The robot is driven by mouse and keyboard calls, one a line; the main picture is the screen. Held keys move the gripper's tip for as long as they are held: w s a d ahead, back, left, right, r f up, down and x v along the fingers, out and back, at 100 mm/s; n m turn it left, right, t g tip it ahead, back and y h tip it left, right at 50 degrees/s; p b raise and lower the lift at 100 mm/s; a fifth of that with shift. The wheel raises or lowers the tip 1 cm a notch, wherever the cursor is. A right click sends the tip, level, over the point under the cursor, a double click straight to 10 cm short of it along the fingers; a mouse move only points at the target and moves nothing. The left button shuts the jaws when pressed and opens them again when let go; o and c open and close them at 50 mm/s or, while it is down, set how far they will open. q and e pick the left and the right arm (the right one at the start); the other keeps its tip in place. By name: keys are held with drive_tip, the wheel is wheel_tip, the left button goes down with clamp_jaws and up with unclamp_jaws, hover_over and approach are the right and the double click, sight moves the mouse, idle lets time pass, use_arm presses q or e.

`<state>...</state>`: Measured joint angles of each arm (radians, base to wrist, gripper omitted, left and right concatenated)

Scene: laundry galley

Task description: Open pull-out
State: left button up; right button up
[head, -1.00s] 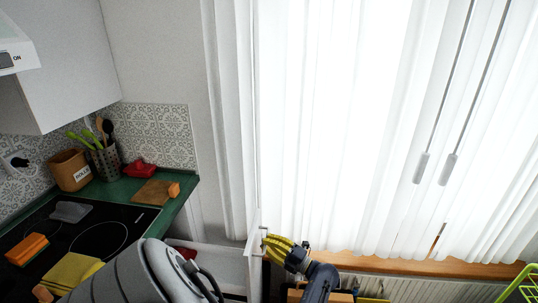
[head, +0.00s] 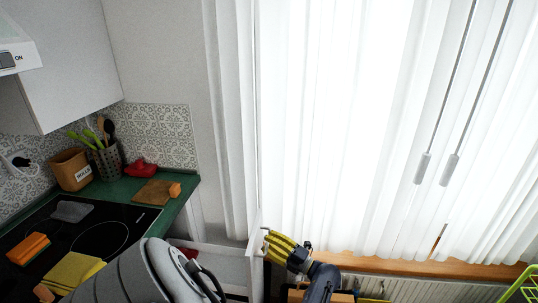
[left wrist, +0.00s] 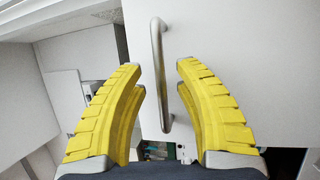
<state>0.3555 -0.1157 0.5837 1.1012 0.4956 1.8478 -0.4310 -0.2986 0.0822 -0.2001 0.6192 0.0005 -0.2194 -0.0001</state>
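The pull-out's white front panel (head: 254,262) stands out from the cabinet beside the counter, with its white side (head: 215,262) showing behind it. In the left wrist view, the white front (left wrist: 250,60) carries an upright metal bar handle (left wrist: 160,75). My left gripper (head: 266,239) is at the handle. The left wrist view shows its yellow fingers (left wrist: 160,85) apart, one on each side of the bar, with gaps visible. The head view hides most of the handle behind the fingers. My right gripper is not in view.
A green counter (head: 190,190) with a black hob (head: 100,240) is at left, holding a cutting board (head: 153,192), a utensil holder (head: 107,162) and cloths. A curtained window (head: 340,130), wooden sill (head: 400,263) and radiator (head: 440,288) are behind the gripper.

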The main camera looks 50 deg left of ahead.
use_arm(q)
drive_tip(key=v, duration=1.2)
drive_tip(key=shift+a, duration=0.1)
